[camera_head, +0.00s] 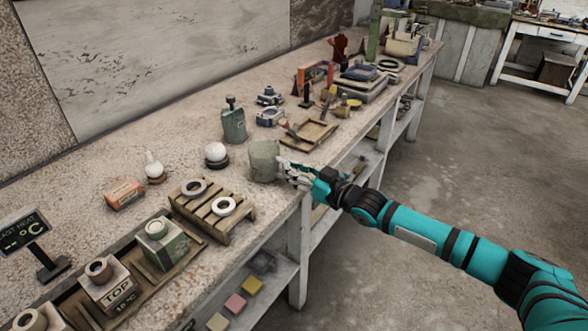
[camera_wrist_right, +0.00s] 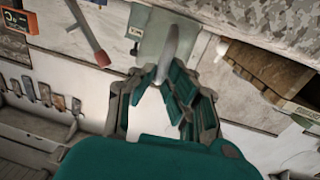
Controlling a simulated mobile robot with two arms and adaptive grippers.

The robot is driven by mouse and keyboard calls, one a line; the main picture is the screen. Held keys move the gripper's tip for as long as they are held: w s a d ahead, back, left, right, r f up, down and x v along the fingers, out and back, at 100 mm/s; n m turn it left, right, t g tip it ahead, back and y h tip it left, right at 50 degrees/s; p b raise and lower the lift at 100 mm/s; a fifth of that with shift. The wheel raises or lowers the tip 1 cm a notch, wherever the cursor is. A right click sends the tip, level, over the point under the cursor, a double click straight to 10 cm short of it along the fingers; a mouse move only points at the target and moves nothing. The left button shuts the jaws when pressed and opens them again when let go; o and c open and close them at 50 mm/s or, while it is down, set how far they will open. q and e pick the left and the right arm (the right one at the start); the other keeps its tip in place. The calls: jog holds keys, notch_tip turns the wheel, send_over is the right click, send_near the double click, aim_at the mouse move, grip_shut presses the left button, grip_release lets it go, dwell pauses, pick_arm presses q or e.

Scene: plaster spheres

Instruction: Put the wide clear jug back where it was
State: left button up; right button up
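The wide clear jug (camera_head: 264,160) is a see-through, grey-green cylinder near the front edge of the bench, upright or nearly so. My right gripper (camera_head: 286,170) reaches in from the right and is at the jug's right side. In the right wrist view the jug (camera_wrist_right: 148,38) is ahead of the gripper, and its pale upright handle lies between the fingertips (camera_wrist_right: 165,76), which close in on it from both sides. I cannot tell whether the jug's base touches the bench top. My left gripper is not in view.
A slatted wooden rack (camera_head: 190,208) with two rings stands left of the jug. A white sphere on a dark base (camera_head: 216,155) and a green canister (camera_head: 233,122) stand behind it. A wooden tray (camera_head: 310,136) lies to the right. Some bare bench top surrounds the jug.

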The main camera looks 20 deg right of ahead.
jog(key=o, duration=0.4)
jog(key=shift+r, duration=0.2)
jog(key=v, duration=1.2)
